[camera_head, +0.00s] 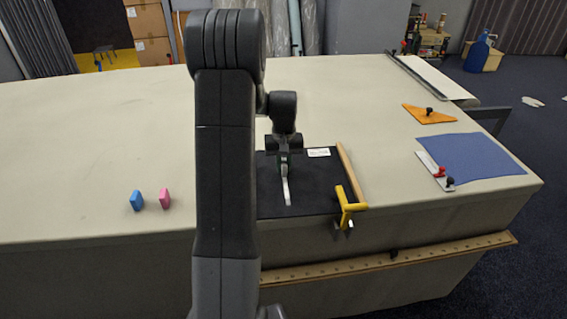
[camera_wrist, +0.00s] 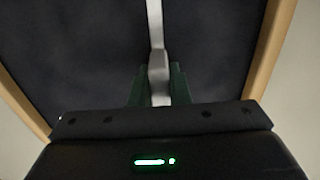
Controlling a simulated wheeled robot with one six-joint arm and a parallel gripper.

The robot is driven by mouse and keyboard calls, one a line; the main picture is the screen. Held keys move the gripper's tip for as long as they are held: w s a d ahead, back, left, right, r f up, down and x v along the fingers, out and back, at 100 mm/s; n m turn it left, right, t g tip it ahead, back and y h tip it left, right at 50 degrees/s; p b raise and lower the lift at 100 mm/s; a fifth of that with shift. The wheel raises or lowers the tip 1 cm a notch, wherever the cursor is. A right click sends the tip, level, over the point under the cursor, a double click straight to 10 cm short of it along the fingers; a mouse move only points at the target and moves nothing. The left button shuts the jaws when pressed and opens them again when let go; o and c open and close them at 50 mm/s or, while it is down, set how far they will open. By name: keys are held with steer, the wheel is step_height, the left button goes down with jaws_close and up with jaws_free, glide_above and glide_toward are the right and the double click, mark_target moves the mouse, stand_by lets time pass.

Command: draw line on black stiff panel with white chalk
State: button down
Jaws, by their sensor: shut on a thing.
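The black stiff panel (camera_head: 318,188) lies on the cloth table with wooden strips along its sides; it fills much of the wrist view (camera_wrist: 75,60). My gripper (camera_head: 284,160) is low over the panel. In the wrist view its green fingers (camera_wrist: 158,88) are shut on the white chalk (camera_wrist: 159,68). A narrow pale line (camera_wrist: 155,22) runs on the panel from the chalk to the top of that view. In the head view a white streak (camera_head: 286,187) reaches from the gripper towards the panel's front; chalk and line are hard to separate there. My arm hides the panel's left part.
A yellow clamp (camera_head: 348,206) stands at the panel's front right corner. A blue cloth (camera_head: 470,156), a ruler-like strip (camera_head: 434,171) and an orange triangle (camera_head: 428,114) lie to the right. The far left table is clear.

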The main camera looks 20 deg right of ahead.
mark_target(286, 192)
steer(key=shift+s+a+b, duration=0.15)
steer(key=shift+s+a, duration=0.05)
steer(key=shift+s, duration=0.35)
steer(key=shift+s+a+b, duration=0.15)
steer(key=shift+s, duration=0.4)
steer(key=shift+s, duration=0.15)
steer(key=shift+s+a, duration=0.25)
steer(key=shift+s, duration=0.6)
steer(key=shift+s, duration=0.1)
steer(key=shift+s+a+b, duration=0.3)
steer(key=shift+s+b, duration=0.1)
steer(key=shift+s, duration=0.45)
steer(key=shift+s, duration=0.1)
steer(key=shift+s+a+f, duration=0.1)
steer(key=shift+s+a, duration=0.2)
steer(key=shift+s, duration=0.55)
steer(key=shift+s, duration=0.15)
